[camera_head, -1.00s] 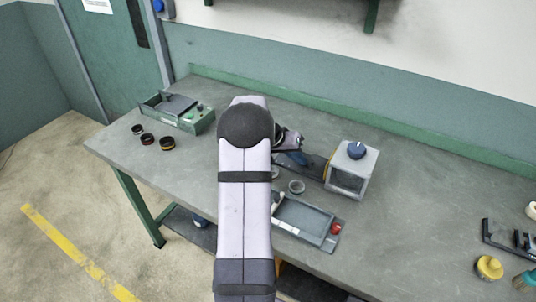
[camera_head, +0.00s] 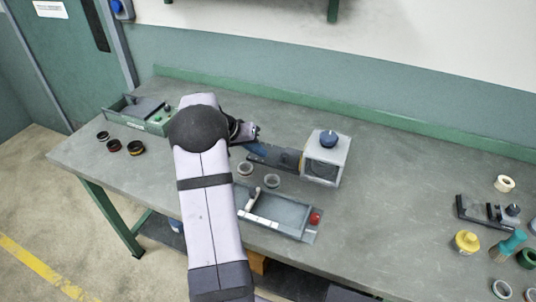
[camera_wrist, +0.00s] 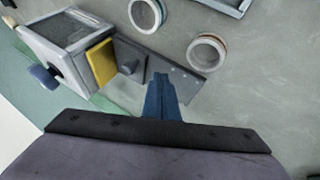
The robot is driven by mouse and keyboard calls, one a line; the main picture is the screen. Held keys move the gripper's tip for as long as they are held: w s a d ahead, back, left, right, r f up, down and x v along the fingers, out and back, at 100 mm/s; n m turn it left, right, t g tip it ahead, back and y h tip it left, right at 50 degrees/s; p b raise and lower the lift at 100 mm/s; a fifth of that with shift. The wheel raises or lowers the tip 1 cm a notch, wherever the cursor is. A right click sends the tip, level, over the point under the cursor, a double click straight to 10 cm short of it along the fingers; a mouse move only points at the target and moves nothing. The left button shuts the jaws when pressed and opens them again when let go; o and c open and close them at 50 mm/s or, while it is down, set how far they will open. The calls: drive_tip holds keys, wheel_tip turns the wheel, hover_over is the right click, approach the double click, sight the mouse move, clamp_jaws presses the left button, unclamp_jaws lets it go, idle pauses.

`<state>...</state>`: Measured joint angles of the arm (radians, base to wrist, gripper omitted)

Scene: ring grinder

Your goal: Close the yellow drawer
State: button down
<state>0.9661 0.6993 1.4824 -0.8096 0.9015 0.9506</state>
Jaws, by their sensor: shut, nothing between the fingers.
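A grey box with a blue knob, the grinder (camera_head: 327,157), stands on the bench; it also shows at the upper left of the wrist view (camera_wrist: 66,38). A yellow panel (camera_wrist: 101,63), which looks like the yellow drawer's front, stands beside the box. In the head view only a thin yellow-brown edge (camera_head: 302,162) shows there. A dark block with a round knob (camera_wrist: 129,66) sits next to the panel. My gripper (camera_wrist: 160,80) is shut and empty, its blue fingers over the dark base plate, to the right of the panel. I cannot tell how far the drawer is out.
Two grey rings (camera_head: 245,168) (camera_head: 272,181) lie near the gripper. A grey tray (camera_head: 275,212) with a red knob (camera_head: 315,218) lies in front. A green-grey box (camera_head: 140,113) and dark rings (camera_head: 114,146) are at left. A yellow-topped jar (camera_head: 466,242) stands at right.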

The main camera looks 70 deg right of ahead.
drive_tip(key=b+v, duration=0.2)
drive_tip(key=v, duration=0.7)
drive_tip(key=shift+r, duration=0.1)
drive_tip(key=w+a+f+n+t+y, duration=0.1)
drive_tip(key=w+a+f+n, duration=0.15)
drive_tip(key=a, duration=0.65)
drive_tip(key=w+a+f+n+t+y+p, duration=0.1)
drive_tip(key=w+a+n, duration=0.2)
drive_tip(key=a, duration=0.5)
drive_tip(key=w+a+f+n+t+y, duration=0.1)
drive_tip(key=w+a+n+t, duration=0.15)
drive_tip(key=a, duration=0.65)
drive_tip(key=s+a+f+n+y, duration=0.1)
drive_tip(key=s+a+n, duration=0.3)
drive_tip(key=a, duration=0.7)
drive_tip(key=s+a+f+n+y+p, duration=0.1)
drive_tip(key=s+a+f+n, duration=0.3)
drive_tip(key=a, duration=0.7)
drive_tip(key=shift+y, duration=0.5)
